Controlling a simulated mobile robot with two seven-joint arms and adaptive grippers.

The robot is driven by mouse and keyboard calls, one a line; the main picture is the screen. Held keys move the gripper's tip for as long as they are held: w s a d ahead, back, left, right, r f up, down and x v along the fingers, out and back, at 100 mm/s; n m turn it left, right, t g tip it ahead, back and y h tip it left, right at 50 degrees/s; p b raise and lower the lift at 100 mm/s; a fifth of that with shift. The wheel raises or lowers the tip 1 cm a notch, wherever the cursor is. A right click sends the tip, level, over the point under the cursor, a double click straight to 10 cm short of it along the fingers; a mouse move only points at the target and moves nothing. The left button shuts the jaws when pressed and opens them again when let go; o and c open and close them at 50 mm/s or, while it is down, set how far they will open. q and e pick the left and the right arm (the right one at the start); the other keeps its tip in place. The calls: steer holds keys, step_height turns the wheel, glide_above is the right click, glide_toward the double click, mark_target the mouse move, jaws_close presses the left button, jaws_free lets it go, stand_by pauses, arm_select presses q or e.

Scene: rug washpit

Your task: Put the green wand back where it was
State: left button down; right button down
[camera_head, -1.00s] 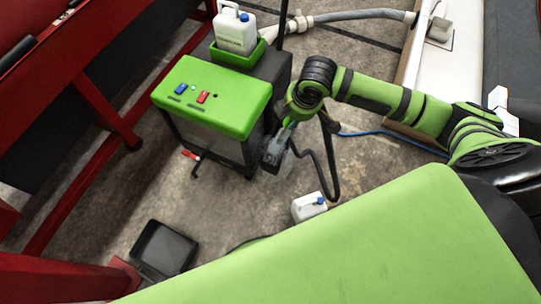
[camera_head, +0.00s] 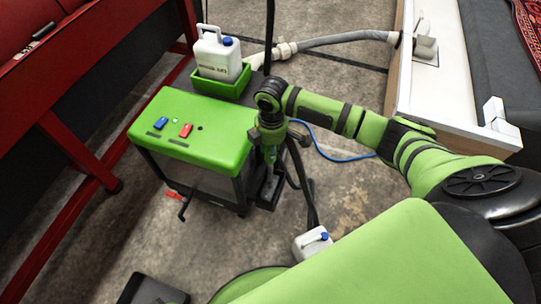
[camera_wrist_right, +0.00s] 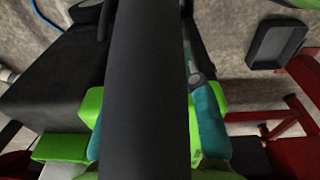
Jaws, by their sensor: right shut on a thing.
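In the head view my right gripper (camera_head: 270,150) is at the right side of the green-topped machine (camera_head: 195,130), pointing down. A thin dark upright wand (camera_head: 269,35) rises above it, and a dark hose or tube runs down beside it. In the right wrist view a thick black shaft (camera_wrist_right: 145,90) fills the middle, between the gripper's teal-and-green fingers. The gripper is shut on this wand. A dark holder (camera_head: 268,191) shows low on the machine's side, below the gripper. The wand's lower end is hidden, so I cannot tell whether it touches the holder. My left gripper is not in view.
A white canister (camera_head: 218,55) stands in a green tray (camera_head: 205,88) behind the machine. A white jug (camera_head: 311,244) and a dark tray (camera_head: 147,291) are on the floor. A blue cable (camera_head: 335,156) crosses the floor. Red framing (camera_head: 85,152) stands left.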

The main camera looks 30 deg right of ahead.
step_height(320, 180, down, 3)
steer(key=shift+b, duration=0.35)
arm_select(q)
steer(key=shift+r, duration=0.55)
arm_select(e)
steer(key=c, duration=0.9)
jaws_free()
arm_select(q)
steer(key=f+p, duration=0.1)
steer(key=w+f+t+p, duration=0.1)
steer(key=p, duration=0.1)
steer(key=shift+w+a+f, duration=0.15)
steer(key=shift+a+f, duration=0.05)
arm_select(e)
steer(key=r, duration=1.2)
steer(key=shift+s, duration=0.25)
